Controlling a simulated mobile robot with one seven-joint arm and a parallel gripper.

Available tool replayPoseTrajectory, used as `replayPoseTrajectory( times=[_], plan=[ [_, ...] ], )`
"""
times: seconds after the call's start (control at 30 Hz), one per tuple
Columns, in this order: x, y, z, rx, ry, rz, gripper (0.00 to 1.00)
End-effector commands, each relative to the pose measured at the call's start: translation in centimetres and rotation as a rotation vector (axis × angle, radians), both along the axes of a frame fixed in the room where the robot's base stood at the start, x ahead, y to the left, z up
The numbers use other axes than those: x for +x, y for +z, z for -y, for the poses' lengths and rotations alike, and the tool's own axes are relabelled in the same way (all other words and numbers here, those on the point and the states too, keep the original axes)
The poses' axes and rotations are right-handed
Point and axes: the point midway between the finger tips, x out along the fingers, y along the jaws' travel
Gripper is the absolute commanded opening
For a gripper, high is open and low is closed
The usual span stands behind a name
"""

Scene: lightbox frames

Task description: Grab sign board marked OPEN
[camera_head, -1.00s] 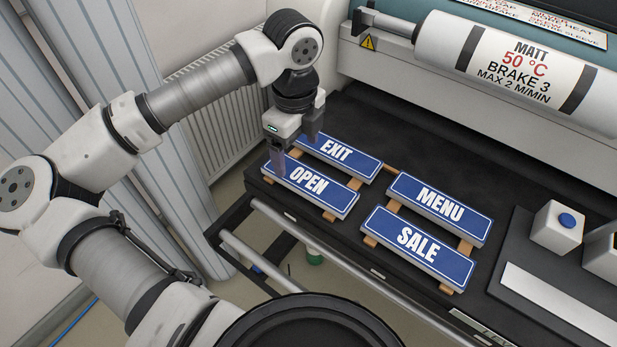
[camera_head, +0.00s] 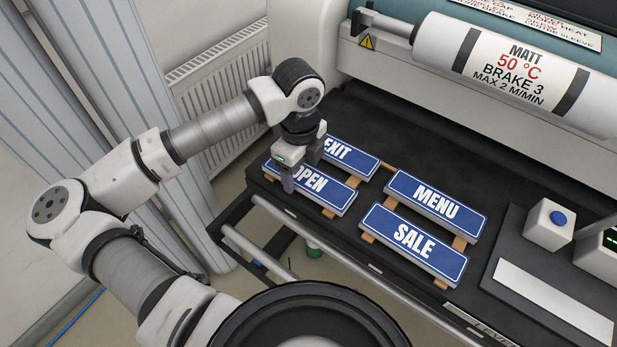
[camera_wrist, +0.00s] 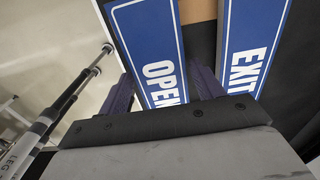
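The blue OPEN sign board (camera_head: 325,195) with white letters lies flat on wooden strips on the black table. My gripper (camera_head: 300,172) is over its left part and hides some of that end. In the wrist view, the OPEN board (camera_wrist: 149,38) runs between my two dark fingers (camera_wrist: 165,80), one along each long side. The fingers are apart; I cannot tell whether they touch the board. The EXIT board (camera_head: 352,160) lies parallel behind it, and one finger is at the gap between them. The EXIT board also shows in the wrist view (camera_wrist: 250,45).
The MENU board (camera_head: 436,202) and SALE board (camera_head: 414,244) lie to the right. A white roller (camera_head: 510,70) of a machine runs behind the table. A white box with a blue button (camera_head: 550,224) stands at the right. A metal rail (camera_head: 290,262) runs along the table's front.

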Motion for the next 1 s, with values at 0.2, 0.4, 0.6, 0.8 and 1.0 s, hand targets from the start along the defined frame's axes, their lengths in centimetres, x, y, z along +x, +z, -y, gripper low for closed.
replayPoseTrajectory(
  times=[0.2, 0.4, 0.6, 0.8, 1.0],
  plan=[
    [0.0, 0.0, 0.0, 0.000, 0.000, 0.000, 0.37],
    [0.0, 0.1, 0.0, 0.000, 0.000, 0.000, 0.31],
    [0.1, 0.5, 0.0, 0.002, 0.001, 0.001, 0.31],
    [0.1, 2.8, 0.0, 0.003, 0.000, 0.003, 0.31],
    [0.2, 7.9, 0.0, 0.005, 0.001, 0.006, 0.31]
  ],
)
